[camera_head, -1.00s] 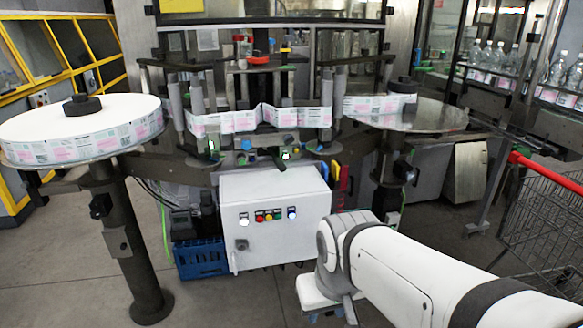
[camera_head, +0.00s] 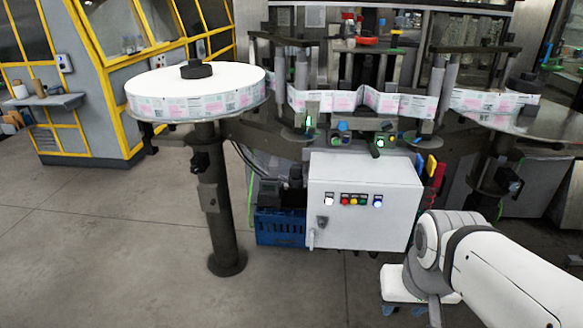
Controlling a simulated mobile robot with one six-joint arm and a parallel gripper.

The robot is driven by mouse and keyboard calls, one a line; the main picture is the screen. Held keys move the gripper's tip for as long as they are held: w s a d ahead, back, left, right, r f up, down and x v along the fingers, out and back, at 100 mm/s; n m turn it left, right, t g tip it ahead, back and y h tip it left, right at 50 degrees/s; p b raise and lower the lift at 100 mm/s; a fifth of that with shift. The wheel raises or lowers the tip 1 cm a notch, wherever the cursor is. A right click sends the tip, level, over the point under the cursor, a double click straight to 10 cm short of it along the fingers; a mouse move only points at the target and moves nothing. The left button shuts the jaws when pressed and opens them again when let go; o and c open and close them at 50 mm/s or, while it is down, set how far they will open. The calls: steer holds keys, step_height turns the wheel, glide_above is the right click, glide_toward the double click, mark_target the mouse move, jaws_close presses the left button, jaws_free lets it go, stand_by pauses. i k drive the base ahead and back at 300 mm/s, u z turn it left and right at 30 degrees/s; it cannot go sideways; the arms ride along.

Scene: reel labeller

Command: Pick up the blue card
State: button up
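The blue card (camera_head: 419,163) is a small upright piece at the right side of the white control box (camera_head: 365,200). It sits beside a yellow card (camera_head: 431,165) and red pieces (camera_head: 439,176). My arm reaches in from the lower right. My gripper (camera_head: 415,300) is at the bottom edge, below and apart from the blue card. Its fingers are mostly hidden by the wrist and cut off by the frame, so I cannot tell whether they are open or shut.
A large label reel (camera_head: 196,92) stands on a dark post (camera_head: 213,200) at left. A blue crate (camera_head: 281,227) is on the floor under the machine, left of the control box. A yellow-framed enclosure (camera_head: 100,100) stands at far left. The grey floor at lower left is clear.

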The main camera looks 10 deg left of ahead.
mark_target(420, 162)
steer(key=z, duration=0.35)
steer(key=i, duration=1.75)
steer(key=u, duration=0.3)
